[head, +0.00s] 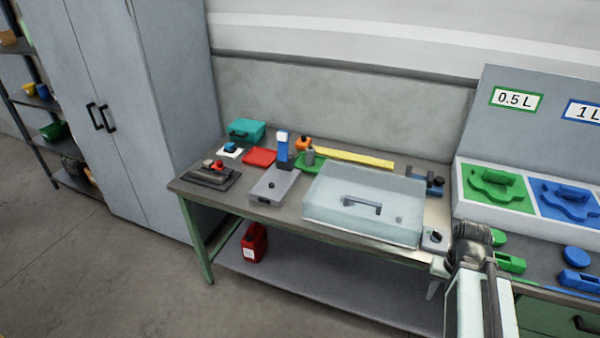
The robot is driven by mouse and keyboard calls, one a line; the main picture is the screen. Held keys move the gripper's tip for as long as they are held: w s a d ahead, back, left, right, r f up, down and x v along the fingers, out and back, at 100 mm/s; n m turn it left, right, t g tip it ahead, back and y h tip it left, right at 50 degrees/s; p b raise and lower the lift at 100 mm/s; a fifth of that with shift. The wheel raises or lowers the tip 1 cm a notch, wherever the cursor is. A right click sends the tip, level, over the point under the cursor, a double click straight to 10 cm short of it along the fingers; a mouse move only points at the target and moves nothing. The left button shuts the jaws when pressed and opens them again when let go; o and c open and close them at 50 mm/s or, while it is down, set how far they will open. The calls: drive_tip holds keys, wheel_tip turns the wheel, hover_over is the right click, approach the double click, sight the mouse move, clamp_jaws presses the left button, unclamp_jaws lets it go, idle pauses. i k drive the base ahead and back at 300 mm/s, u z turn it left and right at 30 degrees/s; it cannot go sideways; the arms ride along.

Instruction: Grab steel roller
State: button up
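A small grey cylinder (310,157) stands at the green tray (302,166) towards the back of the workbench. It may be the steel roller, but it is too small to be sure. No other clear roller shows. My arm stands at the lower right, in front of the bench's right end. I cannot make out the fingers of my gripper or anything in them. The arm is well apart from the grey cylinder.
A clear-lidded box (325,207) fills the bench's right front. A grey device with a blue post (282,148), a red tray (259,157) and a teal box (247,130) are to the left. A yellow strip (355,158) lies behind. A panelled station (520,120) adjoins on the right. Floor at left is clear.

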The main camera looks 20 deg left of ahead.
sight(310, 151)
drive_tip(key=z, duration=0.05)
drive_tip(key=k, duration=0.5)
drive_tip(key=u, duration=0.75)
drive_tip(key=i, duration=1)
drive_tip(key=u, duration=1.15)
drive_tip(key=i, duration=2.05)
